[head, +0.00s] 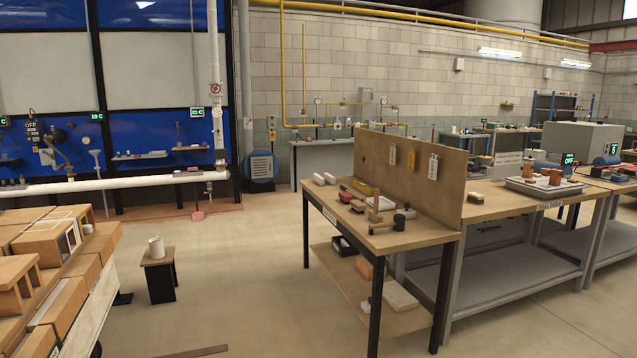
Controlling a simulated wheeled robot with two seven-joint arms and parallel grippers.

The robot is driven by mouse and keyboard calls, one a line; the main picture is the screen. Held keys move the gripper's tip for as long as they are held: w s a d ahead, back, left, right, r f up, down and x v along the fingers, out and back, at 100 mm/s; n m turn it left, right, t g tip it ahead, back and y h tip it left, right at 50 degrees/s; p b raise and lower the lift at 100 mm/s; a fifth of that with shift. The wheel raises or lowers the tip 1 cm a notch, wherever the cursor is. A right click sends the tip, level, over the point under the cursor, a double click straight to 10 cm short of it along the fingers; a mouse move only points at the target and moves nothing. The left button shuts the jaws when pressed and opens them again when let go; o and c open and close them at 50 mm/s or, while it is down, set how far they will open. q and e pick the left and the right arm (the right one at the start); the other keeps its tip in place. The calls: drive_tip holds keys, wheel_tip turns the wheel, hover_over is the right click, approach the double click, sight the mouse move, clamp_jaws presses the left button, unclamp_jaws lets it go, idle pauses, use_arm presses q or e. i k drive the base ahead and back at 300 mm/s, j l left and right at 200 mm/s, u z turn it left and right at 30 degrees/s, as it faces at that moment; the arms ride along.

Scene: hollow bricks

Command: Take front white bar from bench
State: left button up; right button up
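Two small white bars lie side by side at the far left end of the wooden bench (440,237). One is the left white bar (318,179), at the bench's left edge. The other is the right white bar (330,178), close beside it. They are small in the head view, and I cannot tell for sure which counts as the front one. Both look free, with nothing on top of them. Neither of my grippers is in view.
Tools and a mallet (399,222) lie on the bench, before its upright back board (410,165). A small stool (160,277) bears a white cylinder (156,247). Brick stacks (45,240) stand at left. Open floor (240,270) lies between stool and bench.

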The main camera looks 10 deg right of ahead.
sight(318, 179)
drive_tip(key=i+u, duration=0.2)
drive_tip(key=i, duration=1.95)
drive_tip(key=i+z, duration=0.1)
drive_tip(key=i, duration=0.7)
drive_tip(key=i+z, duration=0.15)
drive_tip(key=i, duration=0.6)
drive_tip(key=i+j+z, duration=0.1)
drive_tip(key=i, duration=0.7)
